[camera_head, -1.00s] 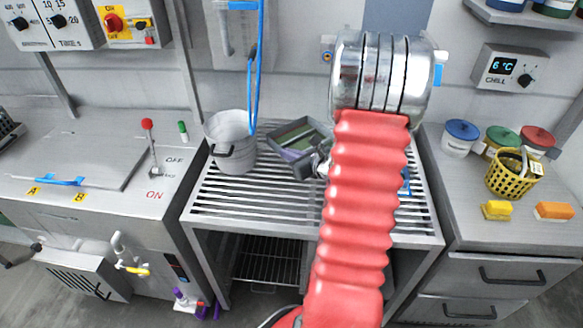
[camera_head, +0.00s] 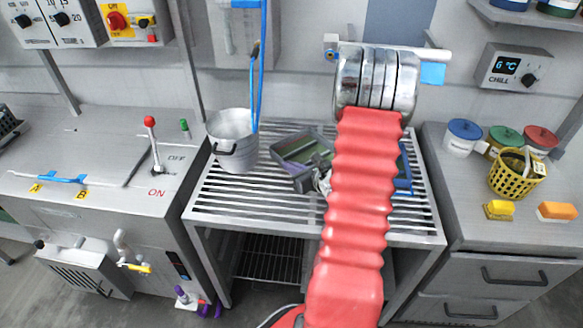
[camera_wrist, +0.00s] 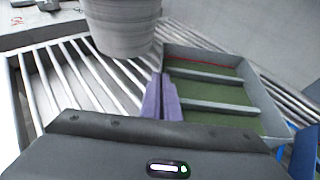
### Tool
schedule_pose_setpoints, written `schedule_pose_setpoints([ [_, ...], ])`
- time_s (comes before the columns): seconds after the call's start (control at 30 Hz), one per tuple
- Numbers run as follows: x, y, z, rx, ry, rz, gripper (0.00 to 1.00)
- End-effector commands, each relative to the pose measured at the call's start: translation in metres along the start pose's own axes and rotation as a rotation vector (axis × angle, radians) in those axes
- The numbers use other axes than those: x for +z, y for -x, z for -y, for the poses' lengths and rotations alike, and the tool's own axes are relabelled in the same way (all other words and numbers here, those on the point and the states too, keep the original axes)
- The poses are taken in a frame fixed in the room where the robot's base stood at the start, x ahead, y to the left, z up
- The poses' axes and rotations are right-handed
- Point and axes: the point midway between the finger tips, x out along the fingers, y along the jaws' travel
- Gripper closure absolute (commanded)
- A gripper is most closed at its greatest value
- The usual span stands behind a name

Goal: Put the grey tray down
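The grey tray (camera_head: 283,160) is a shallow divided box with a green floor, over the slatted metal rack (camera_head: 228,207) in the head view. In the wrist view the tray (camera_wrist: 254,88) shows its dividers and a thin red line near its far wall. My gripper (camera_head: 322,181) is partly hidden by my red arm sleeve. In the wrist view its purple fingers (camera_wrist: 160,96) are close together on the tray's near left wall. The tray looks low and roughly level, but I cannot tell whether its underside touches the slats.
A grey metal pot (camera_head: 236,150) stands on the rack left of the tray, close to it. A blue item (camera_head: 404,172) lies at the rack's right, partly behind my arm. A blue hose (camera_head: 257,80) hangs above the pot. Front slats are clear.

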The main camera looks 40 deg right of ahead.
Motion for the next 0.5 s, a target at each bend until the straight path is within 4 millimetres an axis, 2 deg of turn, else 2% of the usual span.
schedule_pose_setpoints([
  [0.47,-0.0071,-0.0034,-0.0007,0.001,0.000,0.001,1.00],
  [0.5,-0.0076,-0.0035,-0.0008,0.001,0.000,0.000,0.97],
])
